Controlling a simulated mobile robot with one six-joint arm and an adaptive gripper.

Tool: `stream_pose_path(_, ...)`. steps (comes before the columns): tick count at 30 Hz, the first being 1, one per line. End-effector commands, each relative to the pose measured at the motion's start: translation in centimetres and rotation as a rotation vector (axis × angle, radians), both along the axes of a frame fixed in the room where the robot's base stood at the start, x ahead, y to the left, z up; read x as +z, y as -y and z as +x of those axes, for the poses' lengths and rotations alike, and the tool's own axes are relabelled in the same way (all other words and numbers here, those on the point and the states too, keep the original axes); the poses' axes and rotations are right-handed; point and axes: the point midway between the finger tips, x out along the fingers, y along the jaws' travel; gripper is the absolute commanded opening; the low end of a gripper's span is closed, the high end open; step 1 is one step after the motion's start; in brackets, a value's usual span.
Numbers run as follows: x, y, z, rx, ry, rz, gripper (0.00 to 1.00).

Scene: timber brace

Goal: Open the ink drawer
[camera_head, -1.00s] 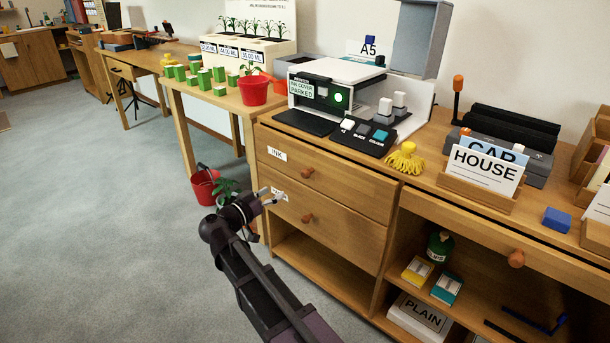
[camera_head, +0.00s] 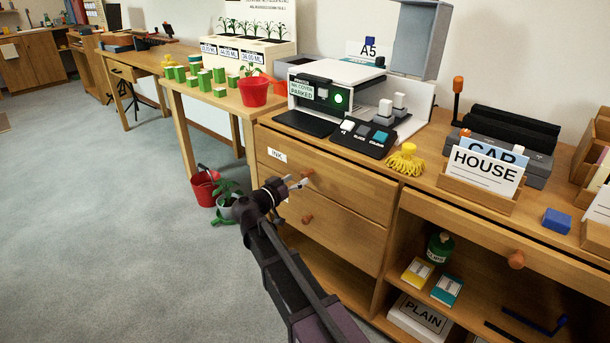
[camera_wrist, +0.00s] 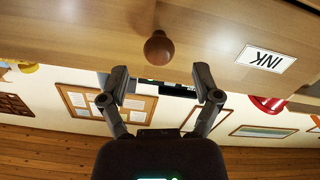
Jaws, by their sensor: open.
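The ink drawer (camera_head: 345,188) is the upper drawer of the wooden cabinet, with a white INK label (camera_head: 277,155) and a round brown knob (camera_head: 307,173). It looks closed. My gripper (camera_head: 300,183) is open and empty, right at the knob in the head view. In the wrist view, which is upside down, the knob (camera_wrist: 159,47) lies just beyond and centred between the two open fingertips (camera_wrist: 160,85). The INK label (camera_wrist: 266,59) shows to its right. I cannot tell whether a finger touches the knob.
A second drawer (camera_head: 330,230) with its own knob (camera_head: 307,219) is directly below. A printer (camera_head: 335,88) and a yellow tassel-like object (camera_head: 405,160) stand on the cabinet top.

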Motion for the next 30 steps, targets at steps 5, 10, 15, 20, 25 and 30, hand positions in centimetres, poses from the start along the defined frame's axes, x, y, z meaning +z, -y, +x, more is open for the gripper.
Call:
stream_pose_path(5,0.0,1.4,1.9,-0.001,0.000,0.000,0.81)
stream_pose_path(10,0.0,2.3,3.0,-0.001,0.000,0.000,0.81)
stream_pose_path(15,0.0,2.6,3.3,0.000,0.000,0.000,0.81)
stream_pose_path(20,0.0,2.7,3.4,0.000,0.000,0.000,0.81)
stream_pose_path(25,0.0,2.7,3.4,-0.001,0.000,0.000,0.63)
stream_pose_path(30,0.0,2.7,3.4,-0.001,0.000,0.000,0.13)
